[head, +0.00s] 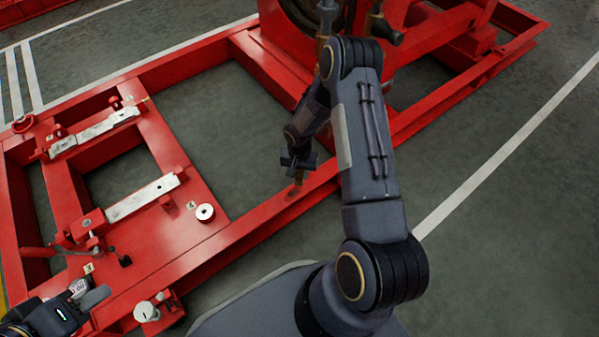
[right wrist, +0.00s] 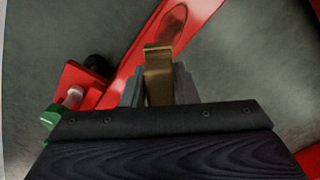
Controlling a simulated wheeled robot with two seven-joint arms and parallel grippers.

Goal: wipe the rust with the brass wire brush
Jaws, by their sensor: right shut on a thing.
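The red steel frame has a dark brown rust patch (head: 293,193) on its front rail; it also shows in the right wrist view (right wrist: 173,25), just beyond the brush. My right gripper (head: 298,166) is shut on the brass wire brush (right wrist: 158,72), a brownish block between its fingers. The brush is above or at the rail close to the rust; I cannot tell whether it touches. Its bristles are not clearly visible. My left gripper (head: 88,294) is at the lower left by the frame's corner; its jaw opening is unclear.
The red frame (head: 190,245) carries metal bars (head: 145,196), a white round knob (head: 205,212) and a red lever (head: 45,252). A red machine (head: 290,60) stands at the back. A green-tipped fitting (right wrist: 52,115) is at left in the wrist view. Grey floor (head: 500,230) lies right.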

